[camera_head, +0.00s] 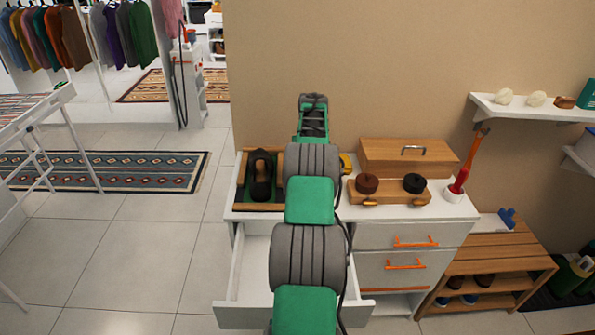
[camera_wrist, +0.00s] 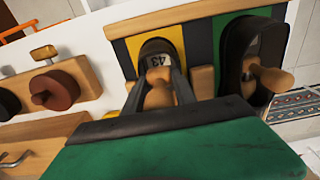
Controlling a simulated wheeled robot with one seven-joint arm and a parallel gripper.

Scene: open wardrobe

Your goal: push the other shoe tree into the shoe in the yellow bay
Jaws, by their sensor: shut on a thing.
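My gripper (camera_wrist: 160,90) is shut on a wooden shoe tree (camera_wrist: 157,97) in the wrist view, one dark finger on each side of it. The held tree is over the dark shoe (camera_wrist: 158,46) in the yellow bay (camera_wrist: 120,53); a label reading 43 shows inside that shoe. How deep the tree sits is hidden by the gripper. The other dark shoe (camera_wrist: 238,48) lies in the green bay (camera_wrist: 212,28) with a wooden shoe tree (camera_wrist: 268,78) in it. In the head view that shoe (camera_head: 262,175) shows left of my arm, which hides the yellow bay.
A wooden stand with dark round knobs (camera_head: 367,183) and a wooden box (camera_head: 408,157) stand right of the tray on the white dresser (camera_head: 450,208). An open drawer (camera_head: 248,275) juts out below.

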